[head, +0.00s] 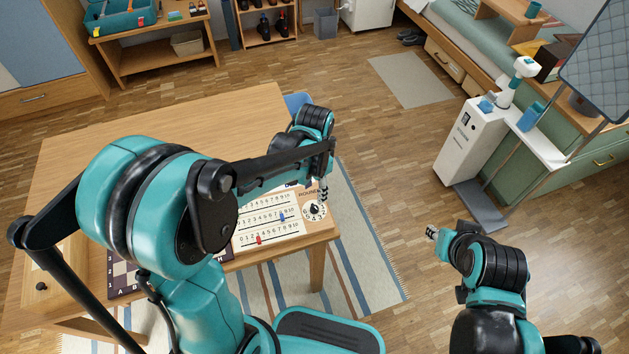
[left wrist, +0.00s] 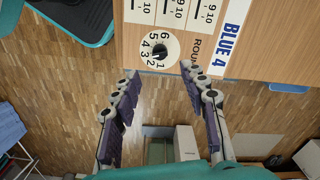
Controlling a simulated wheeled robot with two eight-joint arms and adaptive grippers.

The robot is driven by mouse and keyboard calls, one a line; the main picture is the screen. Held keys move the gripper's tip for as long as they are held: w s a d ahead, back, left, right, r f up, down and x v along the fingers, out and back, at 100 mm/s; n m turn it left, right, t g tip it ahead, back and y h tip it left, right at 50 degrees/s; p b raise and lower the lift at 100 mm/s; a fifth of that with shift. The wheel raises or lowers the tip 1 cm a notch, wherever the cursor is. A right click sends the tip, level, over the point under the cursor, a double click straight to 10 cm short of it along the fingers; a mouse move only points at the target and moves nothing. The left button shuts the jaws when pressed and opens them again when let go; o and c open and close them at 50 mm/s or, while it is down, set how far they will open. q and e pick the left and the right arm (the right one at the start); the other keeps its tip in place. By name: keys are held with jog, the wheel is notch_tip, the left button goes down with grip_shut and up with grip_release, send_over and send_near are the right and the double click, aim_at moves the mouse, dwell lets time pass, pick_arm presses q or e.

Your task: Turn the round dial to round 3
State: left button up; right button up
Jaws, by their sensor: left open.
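The round dial (head: 314,210) is a white disc with black numbers and a small black knob, at the right end of a white scoreboard (head: 268,222) on the wooden table. In the left wrist view the dial (left wrist: 151,44) shows numbers up to 6; which one the knob points to is too small to tell. My left gripper (head: 324,193) is open and empty beside the dial. In the left wrist view its fingertips (left wrist: 160,74) are spread on either side of the dial, with no visible contact. My right gripper (head: 432,233) hangs over the floor, away from the table.
The scoreboard has sliders with red and blue markers. A chessboard (head: 122,280) lies to its left, partly hidden by my left arm. The dial is close to the table's right edge. A striped rug (head: 362,262) lies below. A white cabinet (head: 470,140) stands at right.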

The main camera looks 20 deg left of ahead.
pick_arm(q)
jog(key=shift+r, duration=1.8)
jog(key=s+a+r+n+t, duration=0.4)
jog(key=s+r+n+t, duration=0.2)
jog(key=s, duration=0.4)
jog(key=shift+s+a+r+n+t, duration=0.25)
jog(key=shift+n+t, duration=0.25)
jog(key=shift+n, duration=0.3)
